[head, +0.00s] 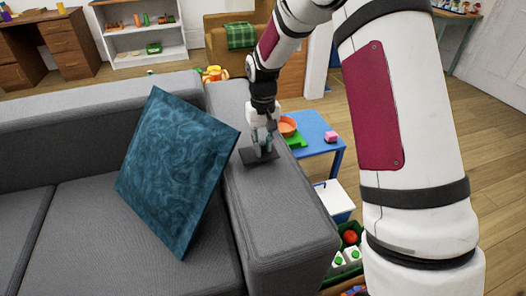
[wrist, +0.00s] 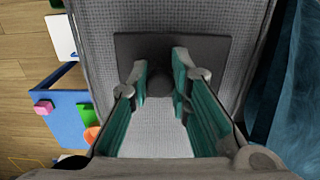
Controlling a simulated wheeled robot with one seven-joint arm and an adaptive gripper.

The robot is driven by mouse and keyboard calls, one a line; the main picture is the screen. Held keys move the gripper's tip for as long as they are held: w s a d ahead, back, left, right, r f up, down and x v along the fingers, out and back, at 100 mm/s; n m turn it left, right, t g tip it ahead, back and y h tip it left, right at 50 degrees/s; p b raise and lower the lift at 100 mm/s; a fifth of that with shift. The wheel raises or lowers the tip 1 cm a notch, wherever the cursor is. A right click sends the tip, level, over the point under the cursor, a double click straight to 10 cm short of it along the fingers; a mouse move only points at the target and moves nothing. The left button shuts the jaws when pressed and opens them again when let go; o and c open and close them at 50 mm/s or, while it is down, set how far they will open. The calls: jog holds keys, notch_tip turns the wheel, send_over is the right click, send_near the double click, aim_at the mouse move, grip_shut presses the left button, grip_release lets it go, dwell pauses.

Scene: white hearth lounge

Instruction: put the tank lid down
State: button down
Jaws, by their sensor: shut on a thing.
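The tank lid is a thin dark grey square plate (head: 248,157) over the top of the grey sofa's arm (head: 285,215). It lies level, on the arm's top or just above it; I cannot tell which. In the wrist view the lid (wrist: 215,48) shows beyond my fingertips, with a dark round knob at its middle, partly hidden between the fingers. My gripper (head: 263,143) points down over the lid. Its teal-padded fingers (wrist: 160,75) are shut on the lid's knob.
A blue patterned cushion (head: 175,170) leans on the sofa, left of the lid. A blue table (head: 318,128) with an orange bowl (head: 287,127) and a pink block (head: 330,137) stands right of the arm. A white-topped box (head: 335,198) and a green crate (head: 348,258) are on the floor.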

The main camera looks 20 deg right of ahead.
aim_at(263, 144)
jog(key=shift+f, duration=1.1)
jog(key=shift+f+b, duration=0.15)
jog(key=shift+b, duration=0.15)
jog(key=c, duration=1.5)
grip_release()
notch_tip(263, 144, up, 12)
jog(key=p, duration=0.3)
jog(key=shift+r, duration=0.2)
